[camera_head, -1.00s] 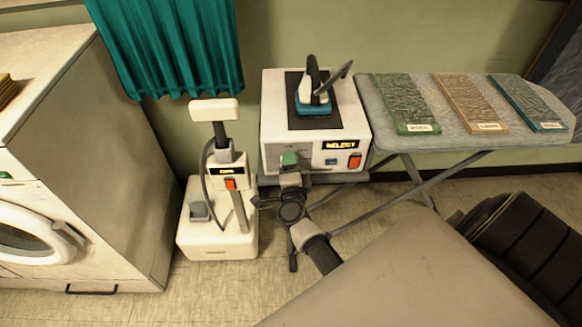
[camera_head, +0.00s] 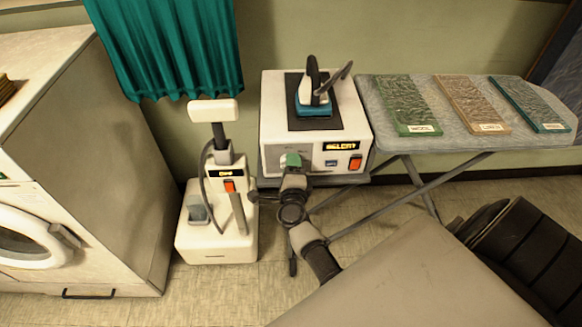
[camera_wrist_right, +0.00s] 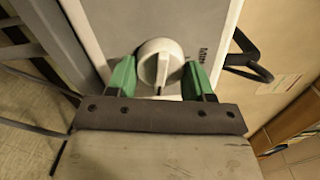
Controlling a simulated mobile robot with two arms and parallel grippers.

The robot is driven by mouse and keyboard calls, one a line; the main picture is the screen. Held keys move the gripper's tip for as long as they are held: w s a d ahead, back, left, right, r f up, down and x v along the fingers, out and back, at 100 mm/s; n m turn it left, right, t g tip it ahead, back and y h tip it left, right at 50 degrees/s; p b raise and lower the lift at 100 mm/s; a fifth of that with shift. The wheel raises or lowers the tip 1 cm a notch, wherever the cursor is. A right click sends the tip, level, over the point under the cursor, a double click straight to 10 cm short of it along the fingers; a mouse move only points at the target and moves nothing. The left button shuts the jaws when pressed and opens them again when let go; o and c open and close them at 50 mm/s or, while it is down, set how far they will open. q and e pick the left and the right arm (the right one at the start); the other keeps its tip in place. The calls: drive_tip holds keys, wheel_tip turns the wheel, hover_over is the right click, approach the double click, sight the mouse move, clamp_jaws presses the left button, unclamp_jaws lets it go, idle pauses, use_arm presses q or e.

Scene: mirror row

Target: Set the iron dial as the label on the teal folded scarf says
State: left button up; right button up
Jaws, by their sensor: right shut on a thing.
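The iron station (camera_head: 316,125) is a white box with a blue iron (camera_head: 314,97) resting on its dark top pad. Its front display (camera_head: 341,146) appears to read SELECT. My right gripper (camera_head: 291,161) is at the left part of that front. In the right wrist view its green fingers are shut on the white round dial (camera_wrist_right: 160,63), one on each side. The dial's ridge lies nearly upright in that picture. The teal folded scarf (camera_head: 528,99) lies rightmost on the ironing board, and its small white label (camera_head: 554,127) is too blurred to read. My left gripper is out of view.
A green scarf (camera_head: 405,98) labelled WOOL and a tan scarf (camera_head: 470,98) labelled LINEN lie on the ironing board (camera_head: 450,136). A white steamer (camera_head: 218,238) with its own display stands left of the station. A washing machine (camera_head: 105,170) is at far left.

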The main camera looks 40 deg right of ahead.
drive_tip(key=shift+f, duration=0.1)
drive_tip(key=o, duration=0.9)
drive_tip(key=shift+s, duration=0.1)
drive_tip(key=p+v, duration=0.1)
drive_tip(key=v, duration=0.9)
drive_tip(key=shift+s+a, duration=0.25)
drive_tip(key=shift+a, duration=0.05)
